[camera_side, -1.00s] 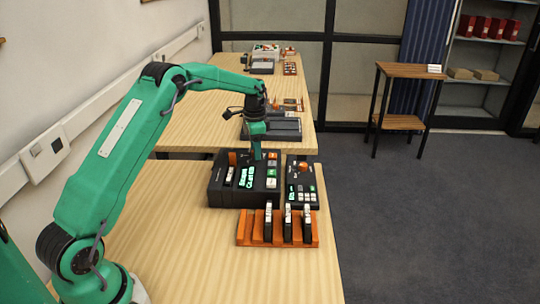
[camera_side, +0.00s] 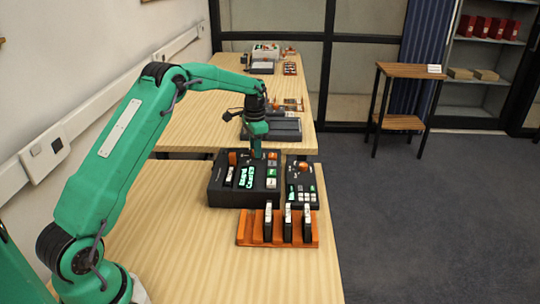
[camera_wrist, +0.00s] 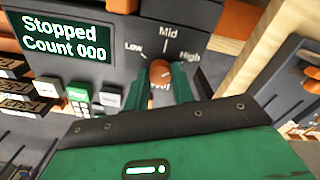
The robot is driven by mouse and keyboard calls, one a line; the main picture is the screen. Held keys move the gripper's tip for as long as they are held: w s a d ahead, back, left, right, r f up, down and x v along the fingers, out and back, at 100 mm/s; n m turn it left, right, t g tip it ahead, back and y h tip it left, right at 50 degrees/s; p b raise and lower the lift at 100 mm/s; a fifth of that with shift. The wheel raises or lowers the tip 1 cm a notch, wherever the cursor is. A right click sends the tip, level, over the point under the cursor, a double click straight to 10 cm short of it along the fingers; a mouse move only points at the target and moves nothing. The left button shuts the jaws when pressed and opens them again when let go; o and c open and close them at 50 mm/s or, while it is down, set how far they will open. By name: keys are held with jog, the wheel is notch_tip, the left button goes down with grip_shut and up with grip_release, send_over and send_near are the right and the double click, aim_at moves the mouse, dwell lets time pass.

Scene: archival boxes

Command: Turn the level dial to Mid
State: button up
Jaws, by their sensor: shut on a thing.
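The level dial (camera_wrist: 160,71) is a small round orange knob on a dark panel, with white labels Low, Mid and High fanned above it. My gripper (camera_wrist: 163,84) is shut on the dial, one green finger on each side of it, in the wrist view. A pale mark shows on the knob, but I cannot tell for sure which label it points at. In the side view my gripper (camera_side: 257,155) points down onto the far part of the dark box (camera_side: 216,188), and the dial there is hidden behind the fingers.
A screen (camera_wrist: 66,38) reads "Stopped Count 000", with a green button (camera_wrist: 78,93) below it. A smaller dark box (camera_side: 291,199) with an orange knob stands to the right. An orange rack (camera_side: 243,238) with upright dark pieces is in front. Table is clear at front.

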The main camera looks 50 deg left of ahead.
jog(key=n, duration=0.9)
jog(key=shift+n, duration=0.4)
jog(key=o, duration=1)
jog(key=shift+r, duration=3.9)
